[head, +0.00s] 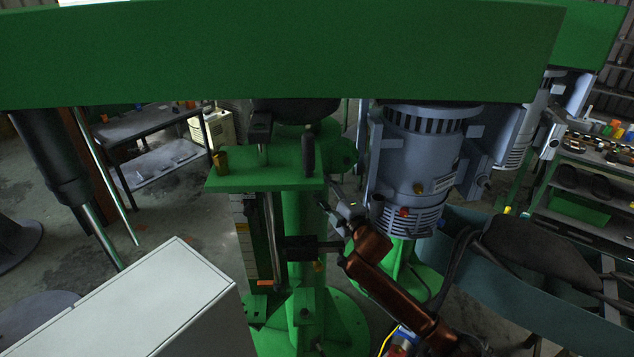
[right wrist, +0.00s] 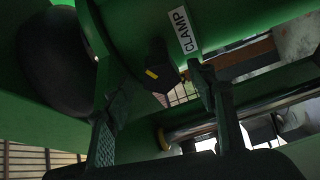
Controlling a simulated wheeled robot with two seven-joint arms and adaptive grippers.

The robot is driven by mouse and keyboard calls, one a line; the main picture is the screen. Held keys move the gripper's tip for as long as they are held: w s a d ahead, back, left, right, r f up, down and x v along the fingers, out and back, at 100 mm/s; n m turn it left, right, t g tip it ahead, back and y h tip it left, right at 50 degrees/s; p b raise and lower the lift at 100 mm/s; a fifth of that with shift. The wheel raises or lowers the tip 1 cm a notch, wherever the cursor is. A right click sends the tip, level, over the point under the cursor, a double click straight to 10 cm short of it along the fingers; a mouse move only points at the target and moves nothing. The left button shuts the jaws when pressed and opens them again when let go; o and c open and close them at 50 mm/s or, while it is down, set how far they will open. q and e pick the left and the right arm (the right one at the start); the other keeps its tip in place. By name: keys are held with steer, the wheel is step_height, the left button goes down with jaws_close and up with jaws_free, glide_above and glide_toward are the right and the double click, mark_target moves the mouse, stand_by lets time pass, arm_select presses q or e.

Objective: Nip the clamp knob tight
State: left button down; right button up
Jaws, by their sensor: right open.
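The clamp knob (right wrist: 160,76) is dark with a yellow mark, on the green machine body beside a white CLAMP label (right wrist: 184,30) in the right wrist view. My right gripper (right wrist: 161,92) is open, with one finger on each side of the knob in the picture. I cannot tell whether either finger touches it. In the head view my right gripper (head: 342,200) is beside the green column, just below the green bracket plate (head: 265,172). I cannot pick out the knob there. My left gripper is not in view.
A green beam (head: 280,52) spans the top of the head view. A white cabinet (head: 150,305) fills the lower left.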

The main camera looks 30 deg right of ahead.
steer(key=shift+w+p, duration=0.3)
steer(key=shift+w, duration=1.2)
steer(key=shift+c, duration=0.3)
steer(key=c, duration=1.1)
